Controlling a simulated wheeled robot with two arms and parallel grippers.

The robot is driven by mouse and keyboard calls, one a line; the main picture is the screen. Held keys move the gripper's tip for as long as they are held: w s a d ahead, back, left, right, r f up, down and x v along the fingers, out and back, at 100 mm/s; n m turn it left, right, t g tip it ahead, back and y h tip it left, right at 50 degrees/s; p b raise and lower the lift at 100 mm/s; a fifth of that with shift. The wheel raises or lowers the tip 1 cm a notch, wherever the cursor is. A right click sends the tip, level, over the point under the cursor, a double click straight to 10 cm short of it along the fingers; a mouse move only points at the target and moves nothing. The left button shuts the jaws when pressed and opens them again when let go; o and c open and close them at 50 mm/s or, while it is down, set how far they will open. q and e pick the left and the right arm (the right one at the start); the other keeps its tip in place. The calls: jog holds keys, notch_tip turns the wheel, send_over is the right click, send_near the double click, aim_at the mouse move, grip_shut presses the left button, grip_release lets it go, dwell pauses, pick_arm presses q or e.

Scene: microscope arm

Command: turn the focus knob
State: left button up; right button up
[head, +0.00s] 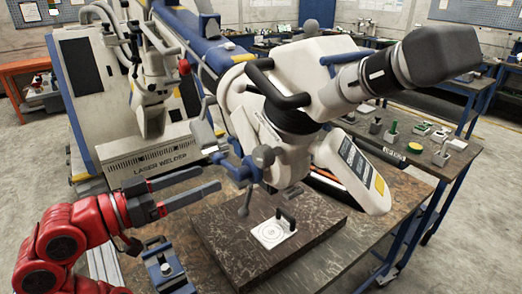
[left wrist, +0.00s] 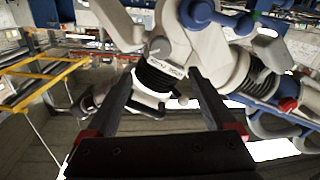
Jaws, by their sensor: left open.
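The white microscope (head: 315,75) with black eyepieces leans over the table on its arm. Under its head is a blue joint (head: 238,168) with grey ball-ended knobs; one grey knob (head: 263,156) is at its right and another (head: 243,211) hangs lower. I cannot tell for sure which is the focus knob. My left gripper (head: 211,178) is open and empty, its two dark fingers pointing right, just left of the blue joint. In the left wrist view the open fingers (left wrist: 160,78) frame the microscope's black ribbed part (left wrist: 158,82). My right gripper is not in view.
A dark stone-like board (head: 215,236) with a white target plate (head: 272,233) lies below the microscope. A blue clamp (head: 163,268) is at the front left. The laser welder (head: 150,150) stands behind my left gripper.

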aim_at(257, 157)
pick_arm(q)
jog(key=p+x, duration=0.3)
jog(key=x, duration=1.2)
jog(key=shift+p, duration=0.4)
jog(key=shift+w, duration=0.1)
jog(key=c, duration=1.4)
jog(key=shift+o, duration=0.2)
jog(key=b, duration=0.2)
jog(key=m+b, duration=0.1)
jog(key=b, duration=0.1)
jog(key=shift+f+m, duration=0.3)
jog(key=shift+r, duration=0.25)
jog(key=o, duration=1.4)
jog(key=shift+c, duration=0.2)
